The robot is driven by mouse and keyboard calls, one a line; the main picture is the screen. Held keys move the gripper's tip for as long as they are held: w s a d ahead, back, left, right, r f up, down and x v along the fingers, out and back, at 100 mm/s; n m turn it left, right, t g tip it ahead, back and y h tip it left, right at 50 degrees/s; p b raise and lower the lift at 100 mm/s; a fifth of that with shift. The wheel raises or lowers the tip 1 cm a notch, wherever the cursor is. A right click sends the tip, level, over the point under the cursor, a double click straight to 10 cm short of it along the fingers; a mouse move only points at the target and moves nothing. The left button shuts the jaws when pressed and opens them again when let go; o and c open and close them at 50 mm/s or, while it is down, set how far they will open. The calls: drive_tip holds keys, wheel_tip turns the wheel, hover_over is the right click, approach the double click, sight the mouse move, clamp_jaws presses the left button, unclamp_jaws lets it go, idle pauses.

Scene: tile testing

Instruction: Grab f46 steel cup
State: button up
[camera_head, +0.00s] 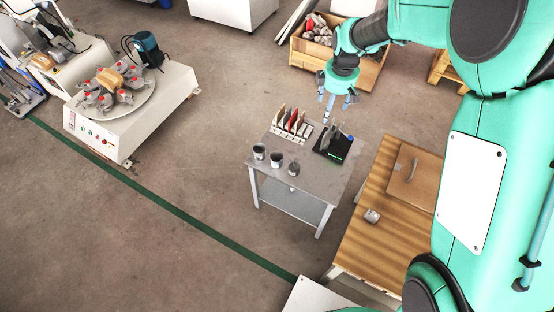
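Three small dark-topped cups stand upright in a slanting row along the left front edge of the small grey table (322,186). They are the left cup (259,152), the middle cup (276,159) and the right cup (293,169). No label is readable, so I cannot tell which is the f46 steel cup. My gripper (332,108) hangs fingers down near the table's back edge, behind and to the right of the cups and apart from them. Its fingers look spread, with nothing seen between them.
A rack of red and pale upright pieces (291,124) and a black device (333,146) occupy the table's back half. A wooden table (372,246) stands to the right, and a wooden crate (368,75) behind. Open floor lies left, before a machine (120,128).

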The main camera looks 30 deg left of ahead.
drive_tip(key=s+a+f+n+p, duration=0.1)
drive_tip(key=a+f+n, duration=0.3)
drive_tip(key=a+f, duration=0.5)
drive_tip(key=s+a+f+n+g+p, duration=0.1)
drive_tip(key=s+a+f+n, duration=0.2)
drive_tip(key=a+f, duration=0.6)
wheel_tip(320, 180, down, 8)
drive_tip(key=shift+s+n+h+p, duration=0.3)
drive_tip(key=shift+n+h+p, duration=0.1)
drive_tip(key=shift+a, duration=0.1)
approach(277, 157)
drive_tip(key=shift+s+d+f, duration=0.3)
drive_tip(key=shift+s+d, duration=0.45)
drive_tip(key=shift+s, duration=0.1)
drive_tip(key=shift+f+b, duration=0.15)
drive_tip(key=shift+b, duration=0.15)
drive_tip(key=shift+s+a+f, duration=0.1)
drive_tip(key=shift+f, duration=1.1)
drive_tip(key=shift+s+a+f, duration=0.1)
drive_tip(key=shift+f, duration=1.15)
